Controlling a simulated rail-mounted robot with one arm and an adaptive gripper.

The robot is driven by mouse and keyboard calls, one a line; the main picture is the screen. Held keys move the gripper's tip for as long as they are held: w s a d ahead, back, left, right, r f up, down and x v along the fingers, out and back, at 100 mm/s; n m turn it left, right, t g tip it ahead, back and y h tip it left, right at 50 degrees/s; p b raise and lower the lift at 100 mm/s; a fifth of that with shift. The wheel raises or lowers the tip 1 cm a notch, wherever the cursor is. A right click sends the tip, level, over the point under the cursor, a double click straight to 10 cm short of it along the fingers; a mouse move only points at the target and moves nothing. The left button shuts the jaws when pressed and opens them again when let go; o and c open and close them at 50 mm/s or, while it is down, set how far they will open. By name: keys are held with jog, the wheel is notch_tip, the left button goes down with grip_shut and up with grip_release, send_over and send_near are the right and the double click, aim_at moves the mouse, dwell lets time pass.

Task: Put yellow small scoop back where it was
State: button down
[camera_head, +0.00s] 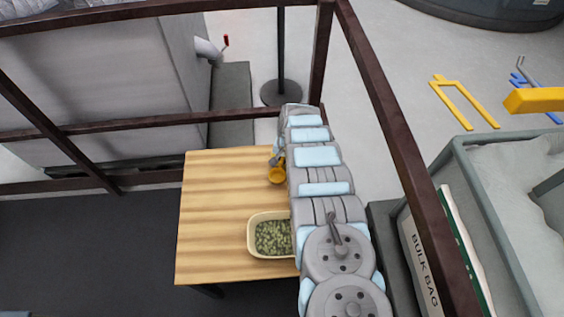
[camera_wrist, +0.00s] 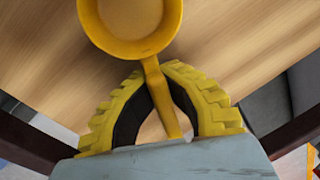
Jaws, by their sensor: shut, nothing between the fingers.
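The yellow small scoop (camera_head: 277,176) shows near the right edge of the wooden table, beside the end of my arm. In the wrist view its round yellow cup (camera_wrist: 130,22) is at the top, open side toward the camera, with the wooden surface behind it. Its thin handle (camera_wrist: 160,95) runs down from the cup between my two curved yellow fingers. My gripper (camera_wrist: 157,72) is shut, its fingertips close together just below the cup. It also shows partly in the head view (camera_head: 277,158). Whether the cup touches the table cannot be told.
A cream tub (camera_head: 252,240) of green pieces stands on the wooden table (camera_head: 215,215) toward its front right. The table's left part is clear. Dark brown rails (camera_head: 390,130) cross the view. A grey bin (camera_head: 480,190) and a bag marked BULK BAG (camera_head: 420,262) are at the right.

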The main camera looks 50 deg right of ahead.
jog(key=c, duration=1.5)
grip_release()
jog(key=shift+f, duration=0.1)
jog(key=shift+o, duration=0.7)
jog(key=shift+w+a, duration=0.15)
jog(key=shift+w, duration=0.05)
jog(key=shift+s, duration=0.15)
jog(key=shift+r, duration=0.25)
jog(key=shift+s+d+r, duration=0.3)
jog(key=shift+d+r, duration=0.05)
jog(key=shift+r, duration=0.05)
jog(key=shift+w+a+r, duration=0.1)
jog(key=shift+w+r, duration=0.05)
jog(key=shift+r, duration=0.8)
notch_tip(320, 180, up, 9)
jog(key=shift+s+d, duration=0.2)
jog(key=shift+s, duration=0.25)
